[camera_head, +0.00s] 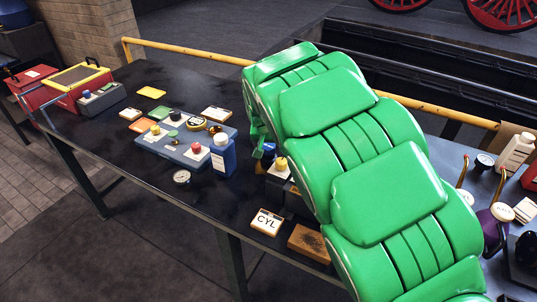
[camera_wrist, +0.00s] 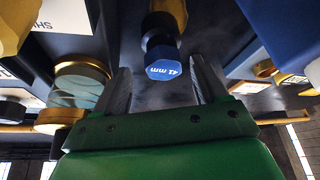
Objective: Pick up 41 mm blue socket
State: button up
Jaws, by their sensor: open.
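The blue socket (camera_wrist: 162,62), marked 41 mm, shows in the wrist view with its blue labelled end toward the camera and a dark body behind it. The label reads upside down. My gripper (camera_wrist: 160,72) is open, with one grey finger on each side of the socket. Gaps show between the socket and both fingers, and nothing is held. In the head view my green arm reaches over the bench and hides most of my gripper (camera_head: 258,143). A small dark blue piece (camera_head: 268,150), probably the socket, shows beside it.
A yellow-topped piece (camera_head: 281,163) stands close beside my gripper.

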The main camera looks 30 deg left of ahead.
aim_at(269, 153)
jog(key=shift+x, duration=3.75)
jog(key=shift+s+a, duration=0.1)
jog(key=shift+a, duration=0.05)
jog(key=c, duration=1.2)
